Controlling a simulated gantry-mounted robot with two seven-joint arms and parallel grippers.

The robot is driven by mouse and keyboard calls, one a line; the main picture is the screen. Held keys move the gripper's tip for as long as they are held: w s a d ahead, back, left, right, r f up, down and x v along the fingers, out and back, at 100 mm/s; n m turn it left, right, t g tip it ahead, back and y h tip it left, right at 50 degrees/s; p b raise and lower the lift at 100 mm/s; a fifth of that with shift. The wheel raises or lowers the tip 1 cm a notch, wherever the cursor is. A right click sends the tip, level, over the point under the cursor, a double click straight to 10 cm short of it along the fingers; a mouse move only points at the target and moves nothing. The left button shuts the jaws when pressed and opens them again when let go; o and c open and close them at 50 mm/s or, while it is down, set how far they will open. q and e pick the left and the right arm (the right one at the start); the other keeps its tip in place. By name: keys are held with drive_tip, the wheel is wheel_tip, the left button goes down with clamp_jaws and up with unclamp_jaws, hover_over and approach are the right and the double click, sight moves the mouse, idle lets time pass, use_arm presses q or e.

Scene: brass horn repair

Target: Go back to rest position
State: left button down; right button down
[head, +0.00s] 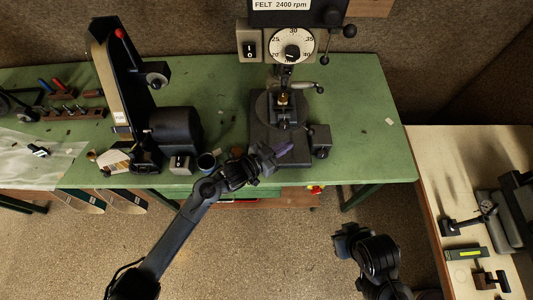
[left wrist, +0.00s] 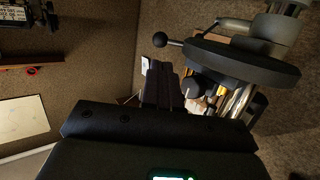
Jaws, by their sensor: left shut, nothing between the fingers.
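My left gripper (head: 284,149) is in front of the drill press base at the front part of the green bench. Its fingers are together with nothing between them. In the left wrist view the shut fingers (left wrist: 163,88) point up the picture, with a round dark disc with a ball-ended lever to their right. My right gripper (head: 345,236) hangs over the floor, in front of the bench and left of the pale side table. Its fingertips are too dark and small to tell whether they are apart.
The drill press (head: 284,60) with its dial and vise stands at the bench's back right. A dark belt machine (head: 125,90) stands left of it. A small cup (head: 206,162) is close to my left arm. The side table (head: 430,150) carries tools.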

use_arm(q)
drive_tip(key=s+a+f+n+p, duration=0.1)
drive_tip(key=s+a+n+p, duration=0.3)
drive_tip(key=s, duration=0.8)
drive_tip(key=s+a+r+n+g+y+p, duration=0.1)
drive_tip(key=s+a+y, duration=0.5)
drive_tip(key=a, duration=0.6)
drive_tip(key=s+a+r+n+g+y+p, duration=0.1)
drive_tip(key=s+a+r+n+g+y, duration=0.3)
drive_tip(key=a, duration=0.9)
drive_tip(key=s+y, duration=0.3)
drive_tip(key=s, duration=0.2)
drive_tip(key=shift+s+a+r+p, duration=0.2)
drive_tip(key=shift+a+r+p, duration=0.1)
drive_tip(key=shift+p, duration=0.1)
